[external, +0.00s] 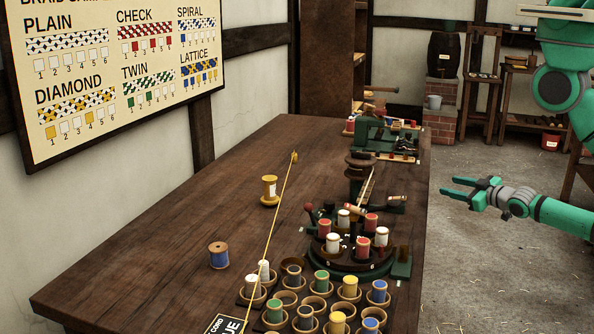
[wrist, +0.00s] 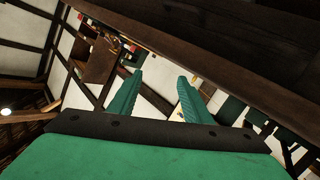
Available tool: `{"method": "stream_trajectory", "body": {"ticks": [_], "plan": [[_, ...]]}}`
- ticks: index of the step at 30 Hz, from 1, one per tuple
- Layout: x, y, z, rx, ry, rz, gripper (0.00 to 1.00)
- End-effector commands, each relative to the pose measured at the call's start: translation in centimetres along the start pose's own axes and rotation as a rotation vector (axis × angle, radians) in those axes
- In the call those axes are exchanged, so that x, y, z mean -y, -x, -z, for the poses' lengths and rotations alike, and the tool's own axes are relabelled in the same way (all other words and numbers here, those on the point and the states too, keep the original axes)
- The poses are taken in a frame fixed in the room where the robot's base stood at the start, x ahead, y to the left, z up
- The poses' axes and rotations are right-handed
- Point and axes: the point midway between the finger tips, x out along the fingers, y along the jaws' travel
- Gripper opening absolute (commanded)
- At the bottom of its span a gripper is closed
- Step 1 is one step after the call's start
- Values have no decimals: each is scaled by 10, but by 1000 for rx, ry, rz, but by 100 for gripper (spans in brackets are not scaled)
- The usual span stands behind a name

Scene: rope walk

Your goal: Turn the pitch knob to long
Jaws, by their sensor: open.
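The braiding machine (external: 352,264) stands on the dark table in the external view, a round dark carousel with red and white bobbins on numbered places. A dark upright post with a take-up part (external: 360,172) stands behind it. A small lever with a red ball (external: 308,207) is at its left. I cannot make out which part is the pitch knob, or any "long" marking. My gripper (external: 445,187) is open and empty, out over the floor to the right of the table and apart from the machine. In the wrist view, its two green fingers (wrist: 160,78) are spread with nothing between them.
The wooden table (external: 150,255) holds a rack of cups with several spools at its front. A blue spool (external: 219,255) and a yellow spool (external: 269,190) stand at left, with a yellow cord nearby. A green device (external: 372,132) is at the back. The floor (external: 490,265) right of the table is clear.

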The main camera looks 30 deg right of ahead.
Motion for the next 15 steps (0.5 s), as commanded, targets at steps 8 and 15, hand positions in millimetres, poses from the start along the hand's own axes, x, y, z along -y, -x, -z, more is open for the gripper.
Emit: {"method": "stream_trajectory", "body": {"ticks": [8, 15], "plan": [[-31, -100, 38, -47, 132, -70, 45], [-52, -173, 86, -62, 166, -164, 45]]}}
